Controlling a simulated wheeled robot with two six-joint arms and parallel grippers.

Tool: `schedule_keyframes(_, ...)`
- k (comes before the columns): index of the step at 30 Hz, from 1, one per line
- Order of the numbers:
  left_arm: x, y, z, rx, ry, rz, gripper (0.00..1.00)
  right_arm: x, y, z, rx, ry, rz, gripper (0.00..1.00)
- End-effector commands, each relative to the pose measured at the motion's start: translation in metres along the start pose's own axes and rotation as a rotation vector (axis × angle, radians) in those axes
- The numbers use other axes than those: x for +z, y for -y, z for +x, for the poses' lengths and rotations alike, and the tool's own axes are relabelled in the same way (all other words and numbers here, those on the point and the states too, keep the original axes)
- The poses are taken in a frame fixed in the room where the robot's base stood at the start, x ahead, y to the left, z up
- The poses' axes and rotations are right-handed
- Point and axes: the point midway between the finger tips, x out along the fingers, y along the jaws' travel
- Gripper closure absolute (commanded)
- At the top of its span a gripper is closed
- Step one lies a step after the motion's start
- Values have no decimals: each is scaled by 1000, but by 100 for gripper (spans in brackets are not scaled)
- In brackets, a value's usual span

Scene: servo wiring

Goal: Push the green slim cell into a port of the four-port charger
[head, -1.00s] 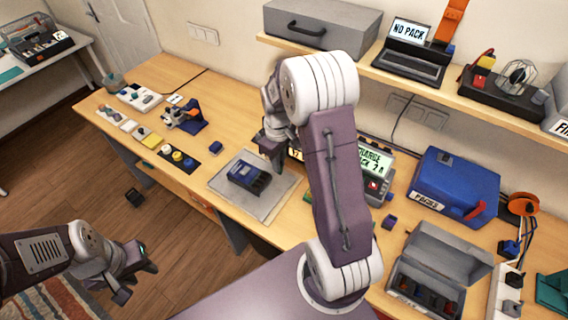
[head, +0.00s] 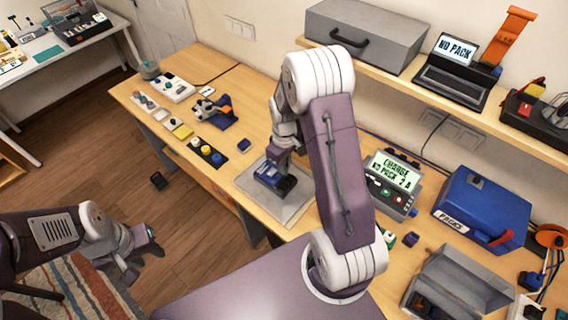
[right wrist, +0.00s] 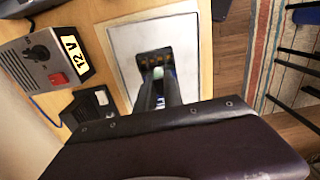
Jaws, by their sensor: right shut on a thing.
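A small blue-and-black box (head: 268,180), which looks like the four-port charger, sits on the grey mat (head: 290,207). In the right wrist view its dark end (right wrist: 154,57) shows a row of orange-brown slots. My right gripper (head: 284,168) is at the box, pointing down. In the right wrist view its fingers (right wrist: 159,82) are shut on a small pale-green thing (right wrist: 157,73), likely the green slim cell, mostly hidden by the fingers. I cannot tell how deep it is in a port. My left gripper (head: 142,262) is open and empty, off the table's front edge.
A grey unit with a "CHARGE NO PACK 2 A" screen (head: 395,172) stands right of the mat. A blue case (head: 482,210) and an open grey box (head: 455,280) are further right. A 12 V supply (right wrist: 43,60) is near the mat.

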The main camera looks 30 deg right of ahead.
Motion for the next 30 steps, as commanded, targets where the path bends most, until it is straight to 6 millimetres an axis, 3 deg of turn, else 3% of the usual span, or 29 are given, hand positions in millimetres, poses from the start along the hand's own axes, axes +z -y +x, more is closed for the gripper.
schedule_keyframes(15, 4, 1, 40, 0, 0, 0, 64, 0, 0, 55, -1, 1, 0, 100)
schedule_keyframes(30, 4, 1, 40, 0, 0, 0, 64, 0, 0, 55, 0, 0, 0, 100)
